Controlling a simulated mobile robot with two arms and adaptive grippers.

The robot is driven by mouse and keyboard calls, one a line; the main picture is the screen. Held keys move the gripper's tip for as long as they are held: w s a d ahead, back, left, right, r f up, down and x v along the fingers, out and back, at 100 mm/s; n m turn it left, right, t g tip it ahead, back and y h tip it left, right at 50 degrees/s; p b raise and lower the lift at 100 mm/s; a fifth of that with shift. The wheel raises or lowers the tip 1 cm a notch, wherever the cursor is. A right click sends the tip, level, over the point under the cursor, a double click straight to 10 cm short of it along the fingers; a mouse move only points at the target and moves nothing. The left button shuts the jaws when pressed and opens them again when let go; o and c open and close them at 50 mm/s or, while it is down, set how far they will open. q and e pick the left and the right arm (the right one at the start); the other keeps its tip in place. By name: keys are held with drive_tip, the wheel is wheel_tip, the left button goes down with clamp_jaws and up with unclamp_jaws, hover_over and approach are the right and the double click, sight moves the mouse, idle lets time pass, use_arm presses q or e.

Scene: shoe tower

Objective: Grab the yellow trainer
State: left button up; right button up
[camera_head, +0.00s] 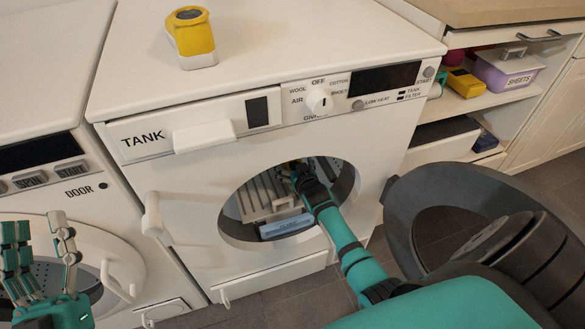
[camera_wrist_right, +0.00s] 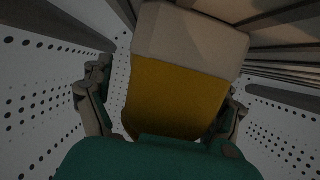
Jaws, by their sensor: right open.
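A yellow trainer with a pale sole (camera_wrist_right: 175,95) is inside the perforated drum, filling the middle of the right wrist view. My right gripper (camera_wrist_right: 165,105) has its fingers apart, one on each side of this trainer; I cannot tell whether they touch it. In the head view my right arm reaches through the round door opening, and my right gripper (camera_head: 302,178) mostly hides the trainer. A second yellow trainer (camera_head: 192,38) stands on top of the machine, away from both grippers. My left gripper (camera_head: 42,250) is at the lower left, fingers spread and empty.
A slatted grey rack (camera_head: 262,195) and a blue-labelled part (camera_head: 287,225) are inside the machine opening. The dark open door (camera_head: 400,215) is to the right of it. A shelf holds a purple box (camera_head: 508,70) and a yellow item (camera_head: 466,83). Another machine (camera_head: 45,165) stands left.

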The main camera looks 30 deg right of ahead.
drive_tip(key=shift+c, duration=0.3)
drive_tip(key=c, duration=1.3)
drive_tip(key=shift+c, duration=0.2)
drive_tip(key=shift+r, duration=0.15)
